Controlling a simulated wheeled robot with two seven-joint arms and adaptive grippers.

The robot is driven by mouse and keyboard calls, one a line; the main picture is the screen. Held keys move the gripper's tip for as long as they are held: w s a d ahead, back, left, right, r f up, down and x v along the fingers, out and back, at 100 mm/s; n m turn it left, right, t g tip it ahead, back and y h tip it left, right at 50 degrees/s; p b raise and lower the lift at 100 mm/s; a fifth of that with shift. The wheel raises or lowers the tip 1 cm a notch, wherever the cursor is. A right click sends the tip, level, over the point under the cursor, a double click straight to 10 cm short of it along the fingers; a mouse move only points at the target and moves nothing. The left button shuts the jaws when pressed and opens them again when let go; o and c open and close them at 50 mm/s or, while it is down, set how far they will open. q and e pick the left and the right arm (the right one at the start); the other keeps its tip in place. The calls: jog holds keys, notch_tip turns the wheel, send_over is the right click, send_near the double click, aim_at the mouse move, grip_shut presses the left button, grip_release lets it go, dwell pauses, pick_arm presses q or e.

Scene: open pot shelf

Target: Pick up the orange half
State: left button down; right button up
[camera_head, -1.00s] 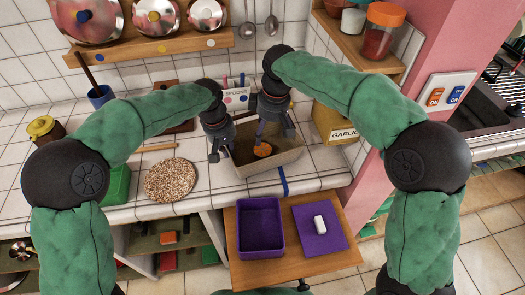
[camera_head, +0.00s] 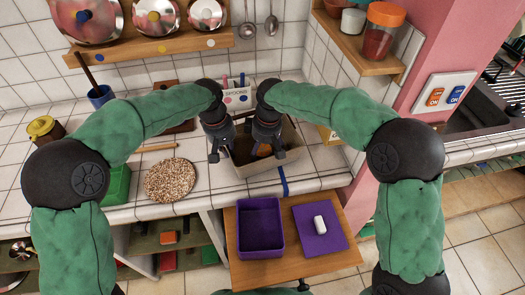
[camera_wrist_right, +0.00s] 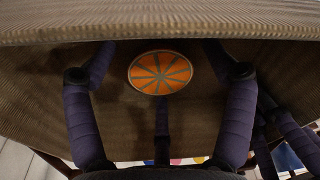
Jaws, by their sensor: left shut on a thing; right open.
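The orange half (camera_head: 264,150) lies inside an open cardboard box (camera_head: 268,170) on the tiled counter, cut face visible. In the right wrist view the orange half (camera_wrist_right: 160,73) sits between the spread purple fingers of my right gripper (camera_wrist_right: 160,95), which is open and reaches into the box. In the head view my right gripper (camera_head: 267,148) is over the box and partly covers the orange half. My left gripper (camera_head: 220,153) is at the box's left side, shut on what looks like the box wall; its fingertips are hard to make out.
A round speckled board (camera_head: 170,180) lies left of the box. A purple bin (camera_head: 260,228) and a purple mat (camera_head: 333,240) with a white block (camera_head: 320,225) are on the wooden pull-out in front. A shelf with jars (camera_head: 385,28) is at upper right.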

aim_at(263, 150)
pick_arm(q)
jog(key=shift+f, duration=0.15)
pick_arm(e)
jog(key=c, duration=1.2)
jog(key=shift+c, duration=0.2)
pick_arm(q)
jog(key=shift+s, duration=0.1)
pick_arm(e)
notch_tip(263, 150, up, 10)
pick_arm(q)
jog(key=c, duration=1.3)
grip_release()
